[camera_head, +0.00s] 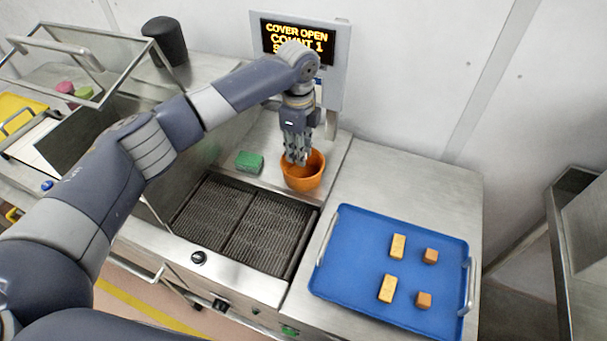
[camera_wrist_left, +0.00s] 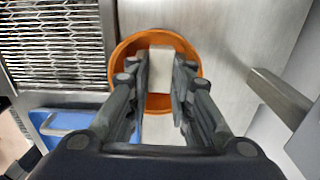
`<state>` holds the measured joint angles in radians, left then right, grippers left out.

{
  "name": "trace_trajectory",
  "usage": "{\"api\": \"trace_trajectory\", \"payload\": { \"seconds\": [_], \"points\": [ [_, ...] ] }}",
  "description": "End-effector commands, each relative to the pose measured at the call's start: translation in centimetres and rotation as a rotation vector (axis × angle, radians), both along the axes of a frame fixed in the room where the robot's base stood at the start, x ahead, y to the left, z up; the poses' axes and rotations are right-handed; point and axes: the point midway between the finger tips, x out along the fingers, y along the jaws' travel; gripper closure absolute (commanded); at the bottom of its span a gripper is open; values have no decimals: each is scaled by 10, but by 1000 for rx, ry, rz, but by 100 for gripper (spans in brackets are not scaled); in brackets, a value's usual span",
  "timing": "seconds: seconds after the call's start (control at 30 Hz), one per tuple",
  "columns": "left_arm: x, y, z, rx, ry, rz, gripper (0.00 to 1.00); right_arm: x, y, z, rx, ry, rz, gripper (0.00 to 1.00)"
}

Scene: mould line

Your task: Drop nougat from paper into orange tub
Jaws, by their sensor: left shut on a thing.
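The orange tub (camera_head: 303,178) stands on the steel top behind the grate. My left gripper (camera_head: 297,158) points down into its mouth. In the left wrist view the fingers (camera_wrist_left: 160,100) are shut on a whitish block, the nougat (camera_wrist_left: 162,68), which lies over the orange tub (camera_wrist_left: 128,52). In the head view the fingers hide the nougat. A white sheet (camera_head: 38,143), perhaps the paper, lies at the far left, partly hidden by a frame. My right gripper is not in view.
A green block (camera_head: 249,162) lies left of the tub, beside the dark grate (camera_head: 240,222). A blue tray (camera_head: 350,285) at right holds tan bars and brown cubes. A dark cup (camera_head: 166,42) stands at the back. A display (camera_head: 297,42) reads "COVER OPEN".

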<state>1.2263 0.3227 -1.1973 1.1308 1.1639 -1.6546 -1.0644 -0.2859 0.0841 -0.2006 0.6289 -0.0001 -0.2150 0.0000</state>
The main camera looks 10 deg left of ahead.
Motion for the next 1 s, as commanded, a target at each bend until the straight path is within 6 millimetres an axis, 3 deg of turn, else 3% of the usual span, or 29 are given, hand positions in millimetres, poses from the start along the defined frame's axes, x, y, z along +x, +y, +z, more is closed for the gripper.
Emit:
{"api": "trace_trajectory", "payload": {
  "seconds": [0.17,0.2,0.3,0.53,0.67,0.83,1.0],
  "points": [
    [0,0,1,0,0,0,92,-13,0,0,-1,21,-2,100],
    [0,0,1,0,0,0,75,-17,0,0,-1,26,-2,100],
    [0,0,1,0,0,0,56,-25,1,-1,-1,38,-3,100],
    [0,0,1,0,1,0,56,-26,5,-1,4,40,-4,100],
    [0,0,3,0,0,0,56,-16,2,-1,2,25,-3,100],
    [0,0,24,-1,-2,-1,56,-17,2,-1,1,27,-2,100],
    [1,-1,61,-2,-3,-1,56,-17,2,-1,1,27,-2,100]
  ]
}}
